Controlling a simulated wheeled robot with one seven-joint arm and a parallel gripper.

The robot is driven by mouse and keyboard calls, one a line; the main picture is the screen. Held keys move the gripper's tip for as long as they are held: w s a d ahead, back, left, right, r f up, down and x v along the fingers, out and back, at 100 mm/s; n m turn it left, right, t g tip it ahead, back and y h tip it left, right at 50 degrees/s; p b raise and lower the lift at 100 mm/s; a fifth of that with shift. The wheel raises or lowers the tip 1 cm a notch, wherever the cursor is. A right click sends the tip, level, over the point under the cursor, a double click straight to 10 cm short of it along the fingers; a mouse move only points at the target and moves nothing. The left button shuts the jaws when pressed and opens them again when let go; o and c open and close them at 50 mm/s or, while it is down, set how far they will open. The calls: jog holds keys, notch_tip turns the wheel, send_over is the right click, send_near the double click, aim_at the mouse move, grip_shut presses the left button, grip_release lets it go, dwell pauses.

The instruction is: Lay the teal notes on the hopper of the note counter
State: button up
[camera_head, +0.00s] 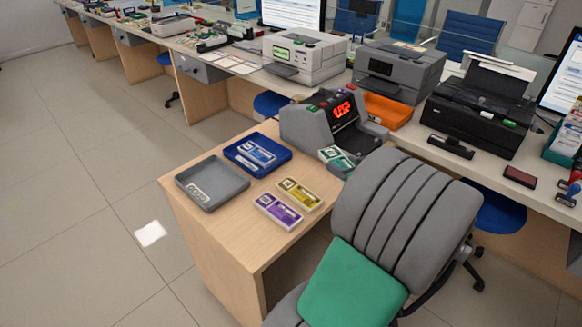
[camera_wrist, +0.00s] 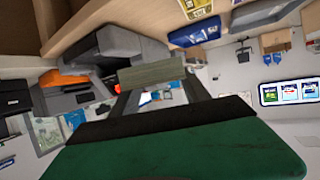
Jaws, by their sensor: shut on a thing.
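The teal notes (camera_head: 336,157) show in the head view at the front right of the grey note counter (camera_head: 300,128), partly covered by a large grey ribbed shape. I cannot tell whether they touch the counter. In the wrist view, my gripper (camera_wrist: 160,92) is shut on the notes, seen edge-on as a grey-green slab (camera_wrist: 158,74) across the fingertips. The note counter is behind them in the wrist view (camera_wrist: 128,42). Its red display is lit in the head view. The hopper is not clearly seen. My gripper is hidden in the head view.
On the wooden desk (camera_head: 225,220) are a grey tray (camera_head: 213,193), a blue tray (camera_head: 275,168) with blue notes, yellow notes (camera_head: 300,194) and purple notes (camera_head: 277,211). An orange tray (camera_head: 386,108) and a black printer (camera_head: 478,110) stand behind, to the right.

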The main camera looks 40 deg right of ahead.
jog(key=w+f, duration=0.4)
jog(key=w, duration=0.5)
send_over(313, 178)
jog(key=f, duration=0.5)
jog(key=shift+s+a+f, duration=0.15)
jog(key=shift+a+f, duration=0.05)
jog(key=shift+f, duration=0.05)
notch_tip(313, 178, down, 3)
jog(key=shift+r, duration=0.1)
jog(key=shift+d+f, duration=0.1)
jog(key=shift+f, duration=0.15)
jog(key=o, duration=1.4)
jog(key=shift+o, duration=0.2)
